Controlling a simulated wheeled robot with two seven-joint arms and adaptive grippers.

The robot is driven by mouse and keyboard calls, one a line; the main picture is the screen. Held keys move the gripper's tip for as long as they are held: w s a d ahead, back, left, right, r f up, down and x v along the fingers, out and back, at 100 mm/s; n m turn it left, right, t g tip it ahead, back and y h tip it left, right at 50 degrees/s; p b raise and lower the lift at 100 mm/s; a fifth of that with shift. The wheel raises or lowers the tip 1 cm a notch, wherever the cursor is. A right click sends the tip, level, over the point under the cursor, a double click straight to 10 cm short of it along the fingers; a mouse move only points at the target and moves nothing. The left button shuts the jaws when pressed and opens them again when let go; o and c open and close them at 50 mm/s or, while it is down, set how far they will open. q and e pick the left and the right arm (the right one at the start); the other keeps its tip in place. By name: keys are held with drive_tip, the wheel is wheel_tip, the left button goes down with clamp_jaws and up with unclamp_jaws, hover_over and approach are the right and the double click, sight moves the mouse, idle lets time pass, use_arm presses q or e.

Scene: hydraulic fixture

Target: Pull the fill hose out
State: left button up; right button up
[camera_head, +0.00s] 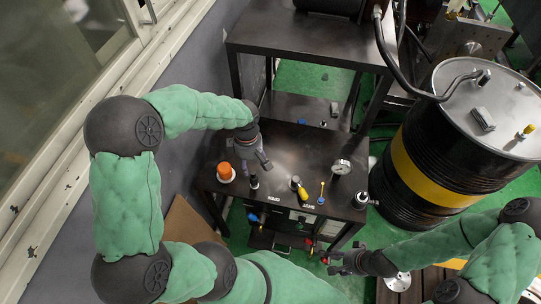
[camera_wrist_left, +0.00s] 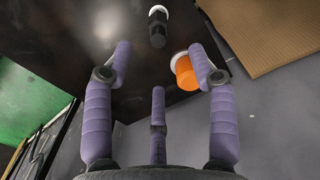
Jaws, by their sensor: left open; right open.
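A dark hose (camera_head: 399,77) comes down from the upper bench at the top of the head view. It bends across to a fitting on the lid of the black and yellow drum (camera_head: 402,165). I cannot tell how far its end sits in the drum. My left gripper (camera_head: 256,161) is open and empty over the dark lower bench, well left of the hose. Its spread fingers (camera_wrist_left: 159,62) show in the left wrist view, apart from the black knob and orange lamp. My right gripper (camera_head: 331,262) is open near the bench's front edge, below and left of the drum.
The dark bench (camera_head: 285,150) carries an orange lamp (camera_head: 225,171), a gauge (camera_head: 341,167), and several knobs and fittings. A black knob (camera_wrist_left: 157,28) shows in the left wrist view. The upper bench (camera_head: 290,35) stands behind. A brown board (camera_wrist_left: 258,30) lies beside the bench.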

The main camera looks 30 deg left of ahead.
sight(253, 177)
use_arm(q)
drive_tip(key=shift+d+f, duration=0.1)
drive_tip(key=shift+f, duration=0.15)
wheel_tip(253, 177, down, 11)
drive_tip(key=b, duration=0.2)
drive_tip(key=shift+r+b, duration=0.2)
drive_tip(key=shift+b, duration=0.1)
drive_tip(key=shift+r, duration=0.1)
clamp_jaws()
